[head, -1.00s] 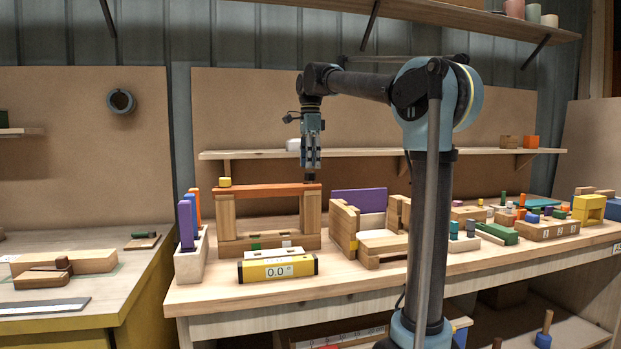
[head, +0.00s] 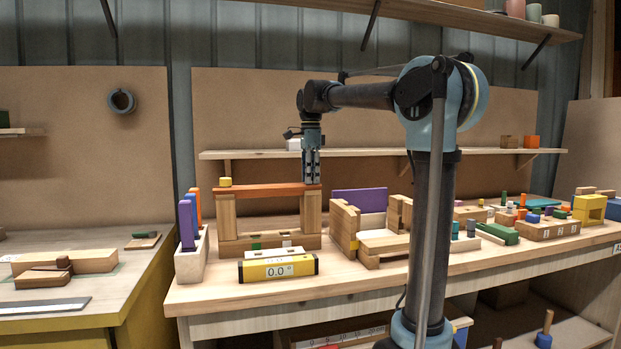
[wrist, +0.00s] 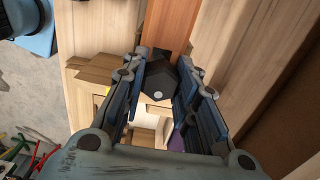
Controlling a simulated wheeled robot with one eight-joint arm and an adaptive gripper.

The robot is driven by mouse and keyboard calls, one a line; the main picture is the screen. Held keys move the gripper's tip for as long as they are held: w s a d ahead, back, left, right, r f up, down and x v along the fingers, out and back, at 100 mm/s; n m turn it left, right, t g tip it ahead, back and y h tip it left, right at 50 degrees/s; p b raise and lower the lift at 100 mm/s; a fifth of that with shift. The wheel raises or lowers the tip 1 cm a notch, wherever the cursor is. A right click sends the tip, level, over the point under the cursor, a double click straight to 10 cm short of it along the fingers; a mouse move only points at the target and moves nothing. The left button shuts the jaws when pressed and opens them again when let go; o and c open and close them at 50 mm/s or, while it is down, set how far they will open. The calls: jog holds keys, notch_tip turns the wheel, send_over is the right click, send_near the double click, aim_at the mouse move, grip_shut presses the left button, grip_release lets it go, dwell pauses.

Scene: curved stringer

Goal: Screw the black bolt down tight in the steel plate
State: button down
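A black block-like piece (wrist: 170,80) with a small pale dot stands at the end of an orange plank in the wrist view. I cannot make out any thread, so I cannot be sure it is the bolt. My gripper (head: 312,181) points straight down at the right end of the orange plank (head: 265,190) and hides the black piece in the head view. In the wrist view the gripper's two fingers (wrist: 162,66) stand apart on either side of the piece. Whether they touch it is unclear. No steel plate is plain at the gripper; a flat grey strip (head: 45,306) lies on the left bench.
The orange plank rests on wooden posts (head: 228,218), with a yellow cube (head: 225,181) at its left end. A yellow level reading 0.0 (head: 278,268) lies in front. A wooden frame (head: 345,222) stands to the right. A shelf (head: 365,154) runs behind the gripper.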

jog(key=m, duration=0.7)
jog(key=shift+s+f, duration=0.1)
jog(key=shift+f, duration=0.1)
jog(key=shift+f+m, duration=0.1)
jog(key=shift+m, duration=0.4)
jog(key=shift+s+m, duration=0.1)
jog(key=shift+m, duration=0.9)
jog(key=shift+s+m, duration=0.1)
jog(key=shift+m, duration=0.9)
jog(key=shift+s+f+m, duration=0.1)
jog(key=shift+m, duration=0.8)
